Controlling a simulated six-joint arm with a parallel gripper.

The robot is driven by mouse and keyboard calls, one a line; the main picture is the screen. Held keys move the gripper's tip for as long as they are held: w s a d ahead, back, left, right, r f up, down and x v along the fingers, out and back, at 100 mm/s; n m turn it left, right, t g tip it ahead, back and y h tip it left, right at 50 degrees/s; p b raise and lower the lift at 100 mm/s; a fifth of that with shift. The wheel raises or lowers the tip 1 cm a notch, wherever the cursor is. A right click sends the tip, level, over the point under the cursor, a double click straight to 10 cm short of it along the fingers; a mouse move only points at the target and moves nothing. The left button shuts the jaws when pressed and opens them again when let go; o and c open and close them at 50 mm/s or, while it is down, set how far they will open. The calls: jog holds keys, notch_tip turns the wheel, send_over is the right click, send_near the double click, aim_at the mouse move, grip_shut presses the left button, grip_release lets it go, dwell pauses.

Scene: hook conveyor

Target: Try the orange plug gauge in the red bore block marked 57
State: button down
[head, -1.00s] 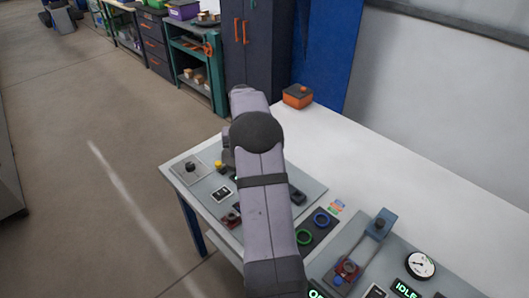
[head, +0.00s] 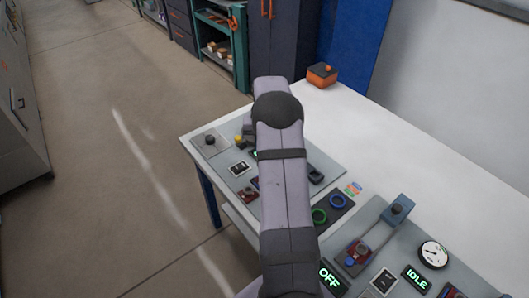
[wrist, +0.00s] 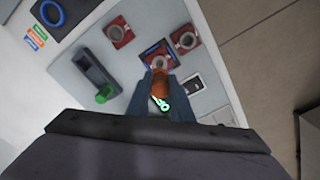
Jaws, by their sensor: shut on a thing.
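My gripper (wrist: 160,101) shows in the wrist view, shut on the orange plug gauge (wrist: 160,83). Bright green marks show at the gauge's near end. The far end of the gauge points at a red bore block (wrist: 158,53) on the grey panel. I cannot tell whether the gauge touches this block or is in its bore. Two more red bore blocks, one at the upper left (wrist: 118,32) and one at the right (wrist: 185,38), stand nearby. I cannot read the number on any block. In the head view my arm hides the gripper and the gauge.
A dark stand (wrist: 96,70) with a green part (wrist: 104,93) is left of the gauge. A white label plate (wrist: 195,86) lies to its right. A blue ring (head: 337,201) and a green ring (head: 320,215) lie on the bench. An orange box (head: 321,75) stands at the back.

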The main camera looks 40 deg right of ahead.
jog(key=shift+f+b, duration=1.8)
jog(key=shift+f, duration=1.2)
jog(key=shift+f, duration=0.45)
dwell(1.7)
jog(key=shift+r, duration=0.1)
jog(key=shift+r+p, duration=2.1)
jog(key=shift+r, duration=0.9)
jog(key=shift+d, duration=0.1)
